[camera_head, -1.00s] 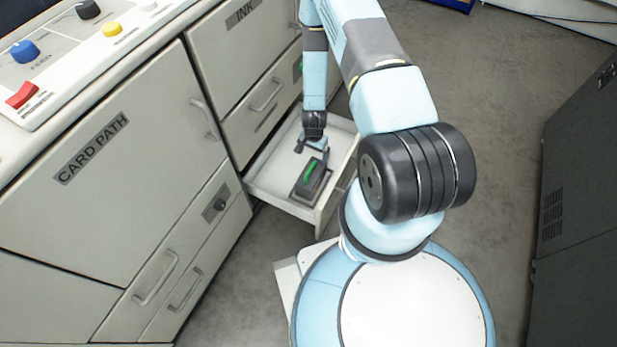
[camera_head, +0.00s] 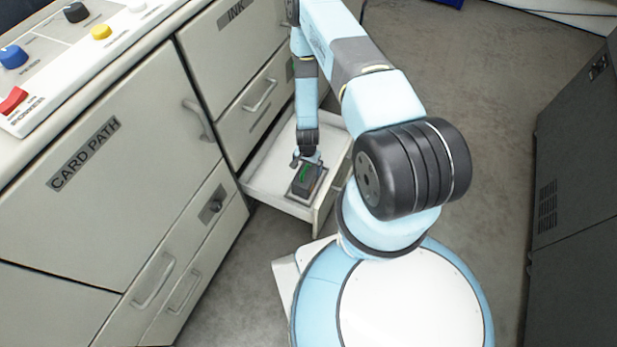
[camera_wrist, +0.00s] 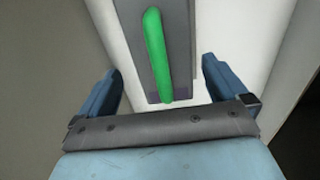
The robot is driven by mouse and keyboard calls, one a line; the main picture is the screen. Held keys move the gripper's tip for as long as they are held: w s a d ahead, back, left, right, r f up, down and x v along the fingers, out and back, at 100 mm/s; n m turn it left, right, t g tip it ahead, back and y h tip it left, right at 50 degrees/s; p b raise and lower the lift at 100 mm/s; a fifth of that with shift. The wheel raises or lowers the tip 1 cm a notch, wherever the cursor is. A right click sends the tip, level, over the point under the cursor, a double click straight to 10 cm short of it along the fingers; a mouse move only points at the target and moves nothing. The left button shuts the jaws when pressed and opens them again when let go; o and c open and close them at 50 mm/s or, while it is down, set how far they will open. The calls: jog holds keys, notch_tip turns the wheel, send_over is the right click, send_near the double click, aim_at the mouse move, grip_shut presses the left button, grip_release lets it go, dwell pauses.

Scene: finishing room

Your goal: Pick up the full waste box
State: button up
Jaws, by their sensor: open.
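The waste box (camera_head: 305,182) is a small dark grey box with a green strip on top. It sits in the open white drawer (camera_head: 268,178), near the drawer's front. My gripper (camera_head: 307,160) is in the drawer just above and behind the box, seen from the head camera. In the wrist view my gripper (camera_wrist: 162,92) has its two blue fingers spread apart. The box (camera_wrist: 180,40) with its green strip lies ahead, between the lines of the fingers, apart from both. Whether the box is full cannot be seen.
The drawer belongs to a cream cabinet with a CARD PATH door (camera_head: 100,190) and an INK front (camera_head: 235,30). A control panel (camera_head: 70,45) with coloured knobs is on top. A dark grey cabinet (camera_head: 580,180) stands at right. Grey floor (camera_head: 480,120) between is clear.

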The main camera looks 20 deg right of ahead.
aim_at(307, 174)
jog(key=shift+w+f, duration=0.15)
jog(key=shift+f, duration=2.3)
jog(key=shift+c, duration=0.3)
jog(key=c, duration=1.7)
jog(key=shift+r, duration=0.1)
jog(key=shift+c, duration=0.2)
